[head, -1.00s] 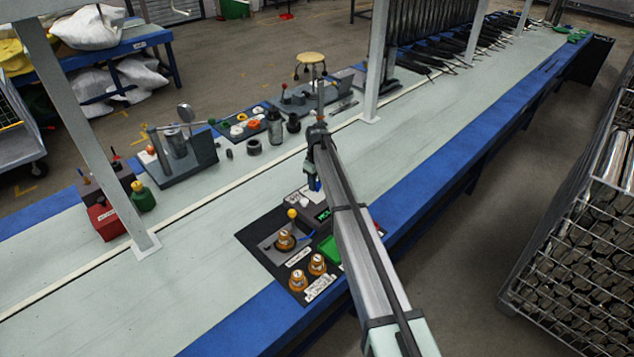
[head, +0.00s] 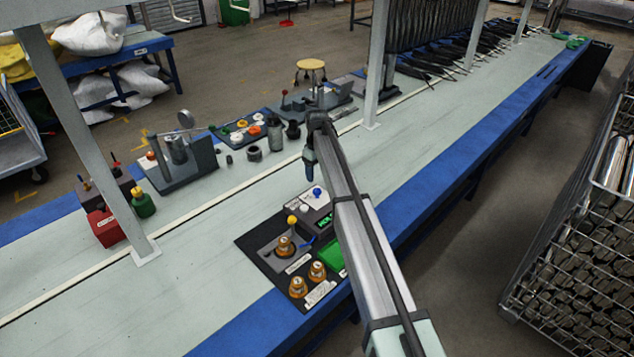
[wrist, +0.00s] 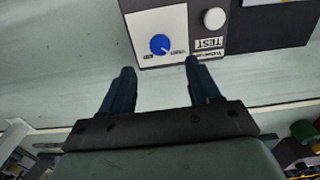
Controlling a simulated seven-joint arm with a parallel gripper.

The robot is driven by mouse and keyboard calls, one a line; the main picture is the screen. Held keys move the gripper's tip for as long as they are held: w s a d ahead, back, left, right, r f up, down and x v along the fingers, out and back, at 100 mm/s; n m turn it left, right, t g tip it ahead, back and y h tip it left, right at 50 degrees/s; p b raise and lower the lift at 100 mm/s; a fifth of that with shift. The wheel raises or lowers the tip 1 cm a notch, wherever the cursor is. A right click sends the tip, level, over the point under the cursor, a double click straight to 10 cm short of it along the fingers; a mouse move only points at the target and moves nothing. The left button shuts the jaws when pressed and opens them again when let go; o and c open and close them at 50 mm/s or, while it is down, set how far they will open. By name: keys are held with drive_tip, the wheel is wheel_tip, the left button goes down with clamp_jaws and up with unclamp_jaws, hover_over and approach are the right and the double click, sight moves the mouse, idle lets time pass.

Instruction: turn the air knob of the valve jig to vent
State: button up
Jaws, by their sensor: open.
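The valve jig (wrist: 155,22) is a light panel on a dark box, seen upside down in the wrist view. Its blue air knob (wrist: 159,44) has a white pointer mark and small labels on either side, too small to read surely. The blue knob also shows in the head view (head: 317,192) at the far end of the jig. My gripper (wrist: 160,66) is open and empty, its two dark fingers apart with the knob just beyond and between the tips. In the head view my gripper (head: 310,175) hangs above and slightly behind the knob, not touching it.
A white button (wrist: 214,19) sits beside the knob near a TEST label. A yellow-topped lever (head: 292,220), several brass fittings (head: 317,271) and a green block (head: 331,254) share the black mat. A post (head: 378,70) rises behind.

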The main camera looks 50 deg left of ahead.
drive_tip(key=shift+r, duration=2.85)
